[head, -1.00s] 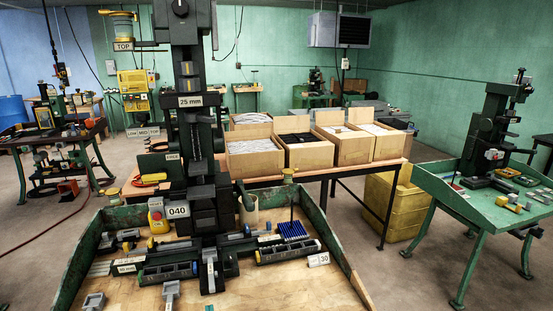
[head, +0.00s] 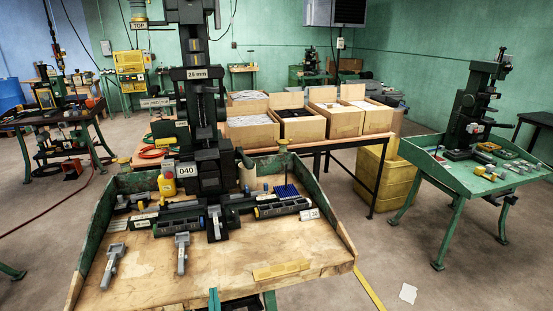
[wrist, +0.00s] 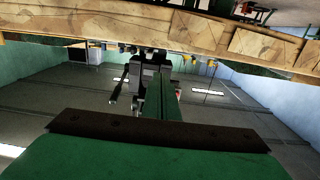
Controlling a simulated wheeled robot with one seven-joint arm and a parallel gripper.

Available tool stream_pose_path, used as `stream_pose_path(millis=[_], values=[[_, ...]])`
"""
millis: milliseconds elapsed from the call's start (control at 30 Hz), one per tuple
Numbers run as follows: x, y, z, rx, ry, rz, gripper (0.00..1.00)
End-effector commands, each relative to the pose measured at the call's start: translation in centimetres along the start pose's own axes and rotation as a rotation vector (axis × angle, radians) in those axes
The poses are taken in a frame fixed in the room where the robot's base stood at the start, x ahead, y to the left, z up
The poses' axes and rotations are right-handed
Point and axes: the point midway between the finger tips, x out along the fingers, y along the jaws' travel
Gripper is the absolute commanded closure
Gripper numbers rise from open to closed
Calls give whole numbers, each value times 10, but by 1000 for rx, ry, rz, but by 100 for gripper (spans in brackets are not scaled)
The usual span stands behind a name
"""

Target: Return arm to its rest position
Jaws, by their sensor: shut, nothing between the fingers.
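In the head view, the tips of my gripper (head: 214,299) show at the bottom edge, green and held together, in front of the bench's front edge. In the wrist view, my gripper's narrow green fingers (wrist: 162,82) are shut with nothing between them, beyond a dark bar and a green body. The wrist picture is upside down. The tall black press (head: 205,120) stands at the back of the wooden bench (head: 210,277), and my gripper looks apart from both. The rest of my arm is hidden below the head view.
Grey handled tools (head: 182,253) and a yellowish strip (head: 281,270) lie on the bench. Open cardboard boxes (head: 252,130) stand on a table behind. A green side table (head: 475,175) with another press is at right.

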Motion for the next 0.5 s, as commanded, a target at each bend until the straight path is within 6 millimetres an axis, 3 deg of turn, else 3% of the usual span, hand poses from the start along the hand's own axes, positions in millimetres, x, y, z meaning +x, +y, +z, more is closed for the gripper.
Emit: stream_pose_path(millis=[267, 500], values=[[-38, 12, 25, 1, -20, 17, 100], [-92, 29, 52, 5, -45, 46, 100]])
